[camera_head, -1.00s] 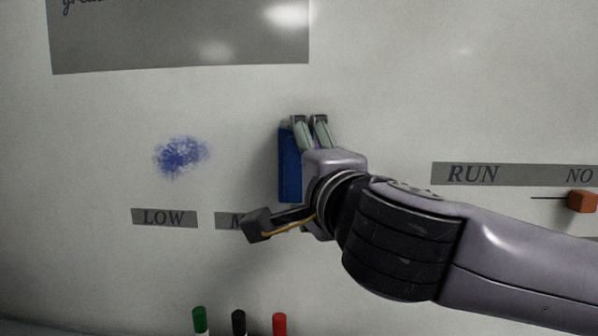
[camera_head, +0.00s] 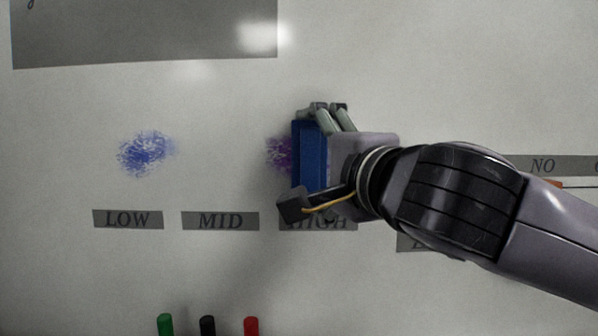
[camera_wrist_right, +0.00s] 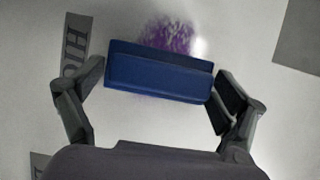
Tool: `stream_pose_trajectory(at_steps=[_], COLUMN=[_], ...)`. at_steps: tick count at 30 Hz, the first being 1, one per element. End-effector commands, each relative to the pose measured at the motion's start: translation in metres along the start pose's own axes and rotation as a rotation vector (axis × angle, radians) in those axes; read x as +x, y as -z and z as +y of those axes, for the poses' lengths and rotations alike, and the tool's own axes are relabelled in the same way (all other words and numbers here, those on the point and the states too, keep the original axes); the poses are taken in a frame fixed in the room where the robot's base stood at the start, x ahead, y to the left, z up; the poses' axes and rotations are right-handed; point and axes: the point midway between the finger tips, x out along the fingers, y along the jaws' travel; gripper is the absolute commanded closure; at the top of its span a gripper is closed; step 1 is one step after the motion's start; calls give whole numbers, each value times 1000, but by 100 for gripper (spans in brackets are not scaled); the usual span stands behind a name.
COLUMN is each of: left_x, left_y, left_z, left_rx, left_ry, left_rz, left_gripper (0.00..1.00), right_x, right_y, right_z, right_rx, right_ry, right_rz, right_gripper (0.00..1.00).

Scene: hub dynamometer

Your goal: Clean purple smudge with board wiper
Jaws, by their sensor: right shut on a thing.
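The purple smudge (camera_head: 280,153) is on the whiteboard above the HIGH label. The blue board wiper (camera_head: 309,157) covers its right part in the head view. In the right wrist view the smudge (camera_wrist_right: 168,37) shows beyond the wiper (camera_wrist_right: 160,71). My right gripper (camera_head: 330,120) is shut on the wiper, with one finger at each end of it in the wrist view (camera_wrist_right: 160,88). The wiper is at or very near the board; I cannot tell if it touches. My left gripper is not in view.
A blue smudge (camera_head: 146,152) is to the left, above the LOW label (camera_head: 128,219). The MID label (camera_head: 220,221) is beside it. Green (camera_head: 165,325), black (camera_head: 207,326) and red (camera_head: 251,326) markers stand below. A grey panel (camera_head: 145,30) is above.

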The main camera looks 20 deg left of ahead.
Motion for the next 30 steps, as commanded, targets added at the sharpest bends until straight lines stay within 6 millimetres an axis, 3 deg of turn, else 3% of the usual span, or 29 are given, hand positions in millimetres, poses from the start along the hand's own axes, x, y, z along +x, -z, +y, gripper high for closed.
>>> stream_pose_trajectory(at_steps=[19, 30], left_x=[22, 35], left_y=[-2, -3], left_z=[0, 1], left_rx=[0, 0], left_ry=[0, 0], left_rz=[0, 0], left_gripper=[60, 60], right_x=[-13, -15], right_y=[41, 39], right_z=[2, 2], right_rx=[3, 2], right_ry=[-1, -1], right_rz=[5, 2], right_gripper=[31, 31])
